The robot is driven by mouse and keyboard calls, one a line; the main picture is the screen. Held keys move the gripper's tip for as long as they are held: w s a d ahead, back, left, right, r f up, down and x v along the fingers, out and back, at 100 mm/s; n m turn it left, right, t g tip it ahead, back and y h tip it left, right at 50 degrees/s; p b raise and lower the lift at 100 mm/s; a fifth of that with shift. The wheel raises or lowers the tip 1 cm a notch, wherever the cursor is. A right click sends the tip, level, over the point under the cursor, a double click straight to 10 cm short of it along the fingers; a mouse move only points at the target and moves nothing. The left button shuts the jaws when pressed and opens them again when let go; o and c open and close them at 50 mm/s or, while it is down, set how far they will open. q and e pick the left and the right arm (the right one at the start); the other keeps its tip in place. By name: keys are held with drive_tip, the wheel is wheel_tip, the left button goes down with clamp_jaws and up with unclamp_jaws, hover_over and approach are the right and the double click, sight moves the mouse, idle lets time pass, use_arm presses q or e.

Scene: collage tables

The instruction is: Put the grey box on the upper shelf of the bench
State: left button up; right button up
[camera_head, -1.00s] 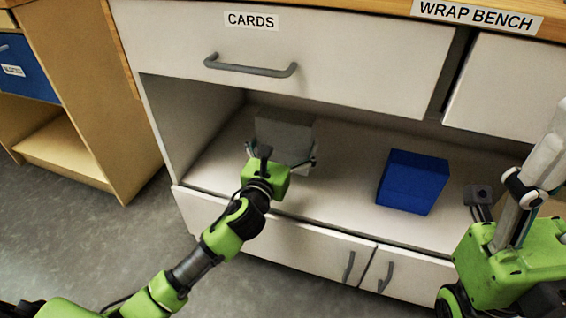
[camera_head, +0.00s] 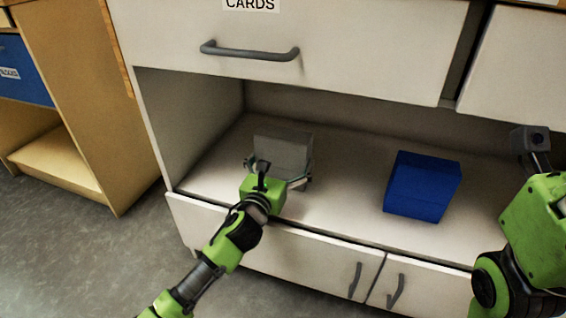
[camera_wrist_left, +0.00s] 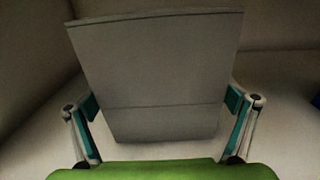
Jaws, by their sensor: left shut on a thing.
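The grey box (camera_head: 282,152) is inside the open shelf compartment under the CARDS drawer, left of the blue box. My left gripper (camera_head: 278,177) is shut on it, with a finger on each side. In the left wrist view the box (camera_wrist_left: 160,75) fills the middle, upright, between the two teal-padded fingers (camera_wrist_left: 163,125). Whether its underside touches the shelf is hidden by my gripper. The open shelf (camera_head: 345,200) of the bench has a pale floor. My right arm is at the right edge; its fingers do not show.
A blue box (camera_head: 422,187) stands on the shelf to the right. The CARDS drawer (camera_head: 340,50) with a grey handle is above the opening. Cupboard doors (camera_head: 320,258) are below. A wooden unit (camera_head: 100,110) stands to the left. Shelf floor between the boxes is clear.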

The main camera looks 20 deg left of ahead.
use_arm(q)
drive_tip(key=shift+r, duration=0.15)
drive_tip(key=o, duration=0.8)
drive_tip(key=shift+f, duration=0.2)
drive_tip(key=shift+o, duration=0.2)
